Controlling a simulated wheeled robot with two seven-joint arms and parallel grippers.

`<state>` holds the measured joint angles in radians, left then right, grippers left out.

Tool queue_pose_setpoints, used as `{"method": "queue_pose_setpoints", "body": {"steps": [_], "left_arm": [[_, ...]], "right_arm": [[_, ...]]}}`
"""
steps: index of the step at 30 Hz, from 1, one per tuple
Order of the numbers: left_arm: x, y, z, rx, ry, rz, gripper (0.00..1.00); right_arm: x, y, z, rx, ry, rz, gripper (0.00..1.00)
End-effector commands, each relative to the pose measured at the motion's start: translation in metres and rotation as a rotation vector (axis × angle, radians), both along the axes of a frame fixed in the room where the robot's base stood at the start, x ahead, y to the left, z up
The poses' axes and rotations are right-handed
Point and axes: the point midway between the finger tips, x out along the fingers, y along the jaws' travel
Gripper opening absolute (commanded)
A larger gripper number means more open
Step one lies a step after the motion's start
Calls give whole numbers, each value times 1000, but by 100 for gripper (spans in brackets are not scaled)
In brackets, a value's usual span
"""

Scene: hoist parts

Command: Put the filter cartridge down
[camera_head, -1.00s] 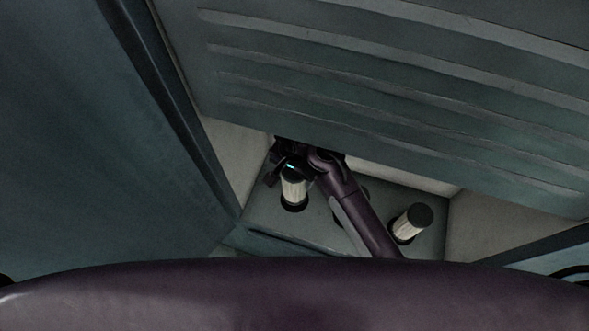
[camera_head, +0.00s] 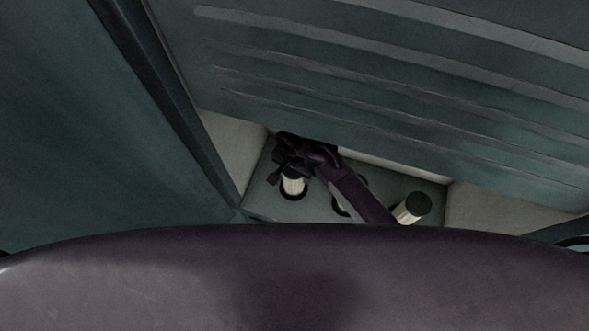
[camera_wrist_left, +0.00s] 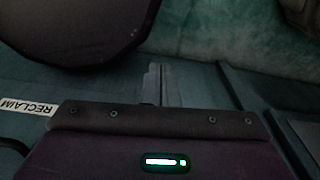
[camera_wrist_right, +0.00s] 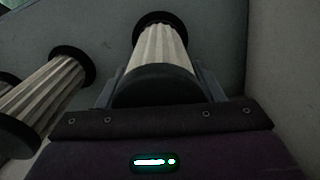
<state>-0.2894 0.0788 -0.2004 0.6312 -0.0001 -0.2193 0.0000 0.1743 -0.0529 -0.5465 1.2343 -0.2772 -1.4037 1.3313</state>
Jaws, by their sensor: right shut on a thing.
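The filter cartridge (camera_head: 293,186) is pale and pleated with dark end caps. In the right wrist view, the cartridge (camera_wrist_right: 160,50) stands between my right gripper's fingers, its dark near cap closest to the camera. My right gripper (camera_head: 291,163) is shut on it and hides its top in the head view. The cartridge's lower end is at a dark round opening in the grey panel (camera_head: 262,200); I cannot tell how deep it sits. My left gripper (camera_wrist_left: 161,84) shows only in the left wrist view, with its fingers together and nothing visible between them.
A second cartridge (camera_head: 412,208) leans at the right of the panel. A cartridge also shows at the left in the right wrist view (camera_wrist_right: 45,92). A large ribbed surface (camera_head: 400,95) overhangs the panel. A "RECLAIM" label (camera_wrist_left: 28,106) is near my left gripper.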

Motion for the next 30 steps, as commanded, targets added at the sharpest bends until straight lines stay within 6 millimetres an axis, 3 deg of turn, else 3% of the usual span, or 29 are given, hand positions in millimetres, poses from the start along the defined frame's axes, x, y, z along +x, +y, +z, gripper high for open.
{"method": "queue_pose_setpoints", "body": {"steps": [8, 9, 13, 23, 26, 30], "left_arm": [[-11, 2, -3, 2, 17, 2, 0], [-14, 2, -3, 3, 20, 2, 0], [-18, 2, -3, 4, 27, 2, 0], [-18, 2, -2, 4, 27, 1, 0], [-17, 2, -2, 3, 26, 1, 0], [-16, 2, -2, 3, 24, 0, 0]], "right_arm": [[1, 0, -2, 0, -1, -1, 30], [0, 0, -2, 0, 0, -1, 64], [0, 0, -2, 0, 0, 0, 81], [0, 0, 1, 0, -1, 0, 82], [1, 1, 10, 1, -2, 0, 82], [0, 1, 36, 4, -3, -1, 82]]}}
